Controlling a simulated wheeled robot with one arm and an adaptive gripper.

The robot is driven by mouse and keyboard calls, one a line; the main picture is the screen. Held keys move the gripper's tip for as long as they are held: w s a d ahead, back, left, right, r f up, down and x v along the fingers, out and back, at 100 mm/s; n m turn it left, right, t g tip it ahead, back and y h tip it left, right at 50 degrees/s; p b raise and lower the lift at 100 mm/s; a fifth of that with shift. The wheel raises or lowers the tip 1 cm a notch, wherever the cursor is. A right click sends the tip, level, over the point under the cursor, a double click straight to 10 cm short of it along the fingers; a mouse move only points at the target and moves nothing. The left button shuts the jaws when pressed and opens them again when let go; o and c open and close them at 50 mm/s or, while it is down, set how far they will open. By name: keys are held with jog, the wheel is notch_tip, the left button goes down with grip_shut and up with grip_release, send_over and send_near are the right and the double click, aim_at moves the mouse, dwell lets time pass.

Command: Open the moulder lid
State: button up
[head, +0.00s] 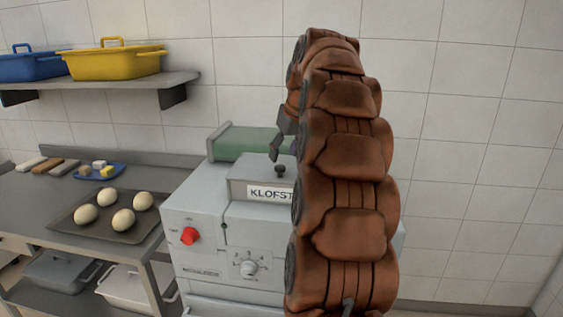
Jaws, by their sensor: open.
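The moulder (205,246) is a light grey machine in the middle of the head view. Its lid (242,184) is a raised grey block on top, with a label reading "KLOFST" before my arm cuts it off. The lid looks down. A small dark knob (280,171) stands on the lid. My gripper (275,150) is just above the knob, with a dark finger pointing down close to it. I cannot tell whether they touch. My brown arm hides part of the gripper and the moulder's right side. The gripper is open and holds nothing visible.
A green roller or belt (250,142) lies behind the lid. A red knob (189,236) and a dial (249,267) are on the moulder's front. To the left, a tray (75,229) with several dough balls sits on a counter. A wall shelf (120,82) holds blue and yellow bins.

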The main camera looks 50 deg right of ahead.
aim_at(280, 166)
jog(key=shift+p+x, duration=0.55)
jog(key=shift+x, duration=1.75)
grip_shut()
